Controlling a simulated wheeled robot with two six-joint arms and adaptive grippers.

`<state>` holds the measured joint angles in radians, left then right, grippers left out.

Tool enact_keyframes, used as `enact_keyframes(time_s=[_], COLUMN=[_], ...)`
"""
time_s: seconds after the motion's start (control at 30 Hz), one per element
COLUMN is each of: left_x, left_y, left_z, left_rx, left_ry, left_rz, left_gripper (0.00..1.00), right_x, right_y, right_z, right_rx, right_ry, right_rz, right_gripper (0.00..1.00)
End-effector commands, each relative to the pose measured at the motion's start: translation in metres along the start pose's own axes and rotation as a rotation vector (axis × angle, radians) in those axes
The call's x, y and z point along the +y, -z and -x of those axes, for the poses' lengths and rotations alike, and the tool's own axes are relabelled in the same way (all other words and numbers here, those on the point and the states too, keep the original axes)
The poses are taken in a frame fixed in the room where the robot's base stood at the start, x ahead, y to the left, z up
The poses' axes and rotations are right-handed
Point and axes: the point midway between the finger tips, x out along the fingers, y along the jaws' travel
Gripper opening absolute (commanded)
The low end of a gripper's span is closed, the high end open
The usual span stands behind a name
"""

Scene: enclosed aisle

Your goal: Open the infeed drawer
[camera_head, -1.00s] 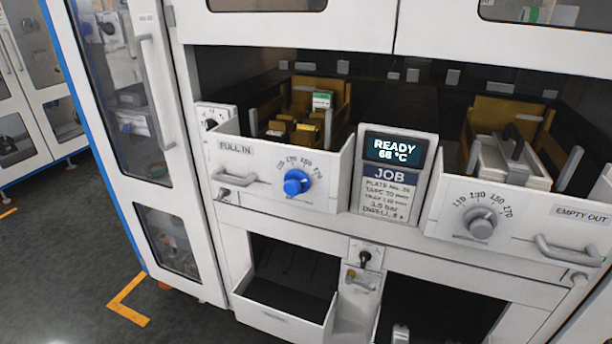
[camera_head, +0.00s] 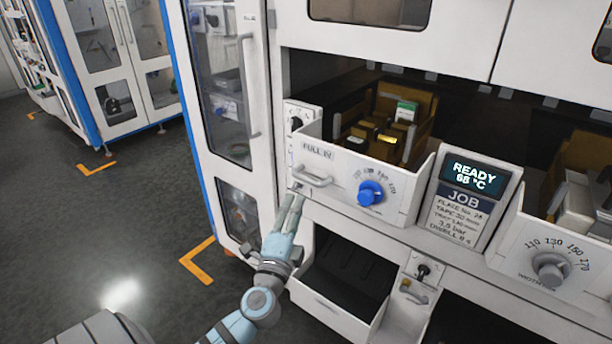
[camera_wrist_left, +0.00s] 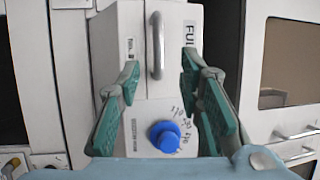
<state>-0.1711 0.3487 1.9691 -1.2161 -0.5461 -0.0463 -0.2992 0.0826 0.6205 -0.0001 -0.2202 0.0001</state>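The infeed drawer (camera_head: 340,182) has a white front marked "FULL IN", a grey bar handle (camera_head: 313,177) on its left and a blue dial (camera_head: 370,192). Boxes in a brown holder show behind the front. My left gripper (camera_head: 292,206) is in front of the drawer, just below and left of the handle in the head view. In the left wrist view its two fingers are spread, with the handle (camera_wrist_left: 157,47) ahead between the tips and the blue dial (camera_wrist_left: 165,137) below. The fingers appear empty and apart from the handle. My right gripper is not in view.
A display (camera_head: 467,195) reading "READY 68 °C" stands right of the drawer. A second drawer front (camera_head: 540,262) with a grey dial lies further right. An open bin (camera_head: 330,312) is below. A glazed cabinet door (camera_head: 225,90) stands left. Floor at left is clear.

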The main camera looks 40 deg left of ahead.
Motion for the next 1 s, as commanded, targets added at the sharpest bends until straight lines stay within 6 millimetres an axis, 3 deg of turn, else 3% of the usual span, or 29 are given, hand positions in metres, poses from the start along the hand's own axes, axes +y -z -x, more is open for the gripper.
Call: enact_keyframes(time_s=[0.2,0.4,0.77,1.0], left_x=[-0.002,0.001,0.001,0.001], left_y=[0.0,0.0,0.0,0.0], left_z=[-0.065,-0.099,-0.107,-0.107], left_rx=[-0.002,-0.001,0.0,0.0], left_ry=[0.0,-0.003,-0.004,-0.004], left_rz=[0.002,0.002,0.003,0.003], left_gripper=[0.33,0.33,0.33,0.0], right_x=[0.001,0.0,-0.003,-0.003], right_y=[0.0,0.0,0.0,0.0], right_z=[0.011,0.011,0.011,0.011], right_rx=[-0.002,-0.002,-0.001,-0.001], right_ry=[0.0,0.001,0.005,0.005], right_rz=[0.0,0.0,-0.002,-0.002], right_gripper=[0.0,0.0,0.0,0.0])
